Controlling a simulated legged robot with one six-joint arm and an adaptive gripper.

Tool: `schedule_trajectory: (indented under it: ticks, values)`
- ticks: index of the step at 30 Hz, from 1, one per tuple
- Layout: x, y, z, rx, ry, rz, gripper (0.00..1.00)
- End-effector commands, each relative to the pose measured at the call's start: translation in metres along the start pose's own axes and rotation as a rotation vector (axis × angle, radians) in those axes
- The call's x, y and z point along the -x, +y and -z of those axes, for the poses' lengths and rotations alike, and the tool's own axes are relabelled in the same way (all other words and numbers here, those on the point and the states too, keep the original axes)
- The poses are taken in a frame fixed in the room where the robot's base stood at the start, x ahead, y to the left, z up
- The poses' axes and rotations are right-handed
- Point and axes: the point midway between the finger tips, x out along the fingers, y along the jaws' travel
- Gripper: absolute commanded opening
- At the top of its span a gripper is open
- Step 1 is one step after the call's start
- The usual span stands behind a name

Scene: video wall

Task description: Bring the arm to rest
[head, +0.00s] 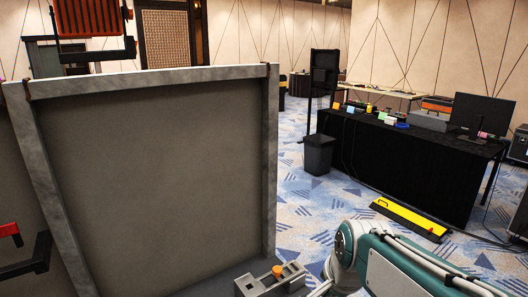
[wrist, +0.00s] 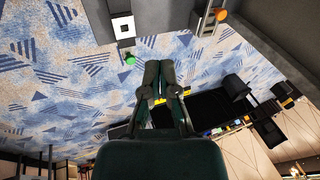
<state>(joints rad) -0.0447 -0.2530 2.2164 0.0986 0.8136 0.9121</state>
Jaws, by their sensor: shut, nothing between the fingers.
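My arm (head: 385,262) reaches into the lower right of the head view, with white and teal links and cables along it. Its end is not clear in that view. In the wrist view my gripper (wrist: 158,66) is shut, its two dark fingers together and nothing between them. It points out over the patterned carpet (wrist: 60,85), touching nothing that I can see.
A large grey framed panel (head: 155,170) stands close on the left. A grey box with an orange knob (head: 277,271) sits at its foot. A black-draped table (head: 400,160) with a monitor (head: 480,115) stands at right, a yellow strip (head: 410,219) before it. Carpet between is clear.

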Motion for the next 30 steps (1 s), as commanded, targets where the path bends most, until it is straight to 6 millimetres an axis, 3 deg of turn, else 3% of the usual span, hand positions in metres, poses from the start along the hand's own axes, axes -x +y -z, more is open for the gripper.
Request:
schedule_trajectory:
  ticks: [6, 15, 30]
  values:
    - [0.041, 0.050, -0.022, 0.428, 0.075, 0.015, 0.00]
    - [0.062, 0.102, -0.046, 0.887, 0.153, -0.015, 0.00]
    - [0.063, 0.107, -0.048, 0.943, 0.159, -0.022, 0.00]
